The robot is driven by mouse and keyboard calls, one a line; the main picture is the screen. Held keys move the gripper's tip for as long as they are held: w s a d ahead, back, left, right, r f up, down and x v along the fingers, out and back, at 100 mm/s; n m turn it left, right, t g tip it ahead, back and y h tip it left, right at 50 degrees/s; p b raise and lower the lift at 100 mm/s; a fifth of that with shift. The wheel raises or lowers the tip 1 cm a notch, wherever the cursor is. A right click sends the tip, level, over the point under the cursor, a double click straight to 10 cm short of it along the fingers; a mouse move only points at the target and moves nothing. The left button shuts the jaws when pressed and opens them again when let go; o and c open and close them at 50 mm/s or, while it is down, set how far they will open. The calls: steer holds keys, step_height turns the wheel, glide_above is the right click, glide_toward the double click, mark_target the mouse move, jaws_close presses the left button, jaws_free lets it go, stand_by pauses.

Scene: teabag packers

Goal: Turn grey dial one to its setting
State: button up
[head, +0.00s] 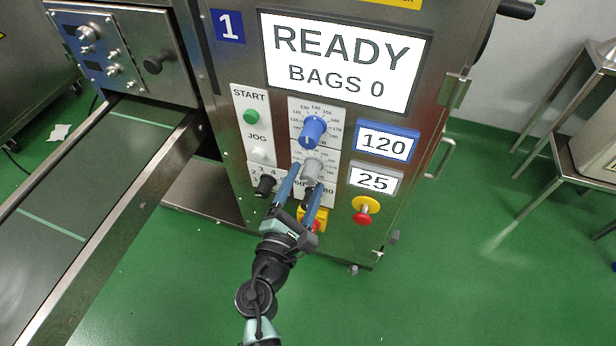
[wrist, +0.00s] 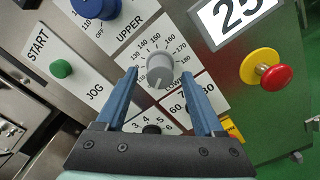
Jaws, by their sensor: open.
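The grey dial (head: 312,168) sits on the front panel of machine one, below the blue dial (head: 313,130). A printed number scale surrounds the grey dial, partly hidden by my gripper in the head view. In the wrist view the grey dial (wrist: 160,69) has a mark near its lower edge; the exact reading is unclear. My gripper (head: 307,177) is open, with its blue fingers pointing at the panel. In the wrist view its fingertips (wrist: 160,73) lie either side of the grey dial, with gaps; contact is not visible. A grey-framed display (head: 373,180) reads 25.
A blue-framed display (head: 384,143) reads 120. A red stop button (head: 362,217) on yellow is lower right. The green START button (head: 251,116), white JOG button (head: 259,154) and black knob (head: 265,185) are left. The main screen (head: 343,62) reads READY, BAGS 0. A conveyor (head: 90,215) stands left.

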steer(key=shift+x, duration=1.1)
jaws_close()
